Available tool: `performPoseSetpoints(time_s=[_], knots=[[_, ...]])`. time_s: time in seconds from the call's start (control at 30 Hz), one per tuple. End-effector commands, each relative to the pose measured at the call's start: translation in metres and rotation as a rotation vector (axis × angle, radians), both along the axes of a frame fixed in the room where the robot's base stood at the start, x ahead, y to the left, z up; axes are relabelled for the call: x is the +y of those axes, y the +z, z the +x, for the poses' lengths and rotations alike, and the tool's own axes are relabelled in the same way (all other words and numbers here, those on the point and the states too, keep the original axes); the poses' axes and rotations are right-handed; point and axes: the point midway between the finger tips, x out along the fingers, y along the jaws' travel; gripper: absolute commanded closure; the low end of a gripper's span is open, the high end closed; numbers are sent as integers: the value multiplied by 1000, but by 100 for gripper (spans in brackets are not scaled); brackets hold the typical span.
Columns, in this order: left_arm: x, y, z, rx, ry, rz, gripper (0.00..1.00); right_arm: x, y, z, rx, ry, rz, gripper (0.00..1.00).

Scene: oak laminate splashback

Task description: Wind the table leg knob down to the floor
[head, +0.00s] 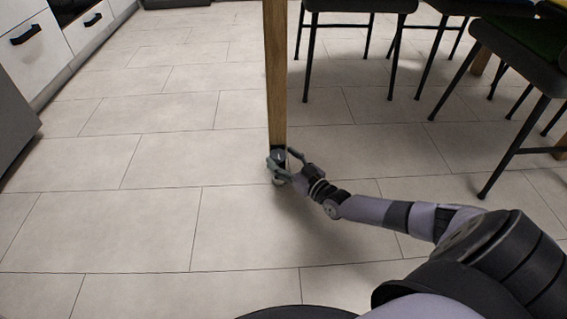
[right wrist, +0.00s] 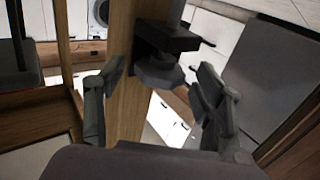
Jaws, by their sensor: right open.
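The wooden table leg (head: 276,75) stands upright in the middle of the head view, and it also shows in the right wrist view (right wrist: 126,105). At its lower end, the right wrist view shows a black bracket (right wrist: 170,40) with a grey knob (right wrist: 158,74) against it. In the head view the knob (head: 278,155) is small and partly covered by my fingers. My right gripper (head: 284,164) is open at the foot of the leg. In the right wrist view its fingers (right wrist: 162,82) are spread on either side of the knob, with visible gaps. My left gripper is out of view.
Several dark chairs (head: 515,55) with thin black legs stand at the upper right. White cabinets (head: 35,48) with dark handles line the upper left. The tiled floor (head: 130,215) left of the leg is clear.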

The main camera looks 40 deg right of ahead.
Motion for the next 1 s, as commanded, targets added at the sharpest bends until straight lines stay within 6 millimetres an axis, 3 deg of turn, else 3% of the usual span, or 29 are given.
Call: performPoseSetpoints(time_s=[0.23, 0.9, 1.0], knots=[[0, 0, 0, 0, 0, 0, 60, 0, 0, 0, 1, 0, 0, 39], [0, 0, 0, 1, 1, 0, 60, 0, 0, 0, 1, 0, 0, 84], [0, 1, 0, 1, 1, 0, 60, 0, 0, 0, 1, 0, 0, 86]])
